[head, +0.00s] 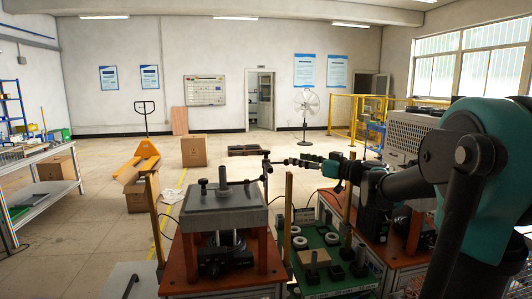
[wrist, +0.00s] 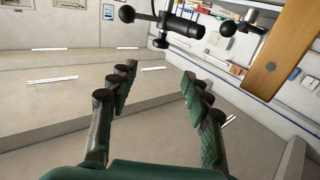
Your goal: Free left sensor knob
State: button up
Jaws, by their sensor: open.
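Black round sensor knobs show in the wrist view: one (wrist: 127,13) at the left end of a dark cylinder (wrist: 182,24), another (wrist: 228,28) on a grey rod to its right. I cannot tell for sure which is the left sensor knob. In the head view a thin dark upright rod (head: 266,176) with small knobs stands beside the grey-topped heater (head: 222,212). My gripper (head: 300,161) reaches leftward toward this rod. In the wrist view my gripper (wrist: 158,82) is open with nothing between its fingers, and the knobs lie beyond the fingertips. Contact is not visible.
A wooden bar (wrist: 275,50) stands at the right of the wrist view. Brass-coloured posts (head: 288,215) rise near the heater. A green-topped unit (head: 318,255) with rings stands to its right. A workbench (head: 45,190) is at far left; the floor behind is mostly open.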

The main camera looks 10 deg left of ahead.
aim_at(266, 151)
jog(key=x, duration=1.6)
jog(key=shift+w+a, duration=0.15)
jog(key=shift+a, duration=0.1)
grip_shut()
jog(key=shift+n+g+y, duration=0.3)
jog(key=shift+g, duration=0.1)
jog(key=shift+w+n+g+y, duration=0.1)
jog(key=shift+n+g+y, duration=0.6)
jog(key=shift+g, duration=0.4)
jog(key=shift+n+g+y, duration=0.8)
jog(key=shift+n+g, duration=1.3)
jog(key=shift+g, duration=0.9)
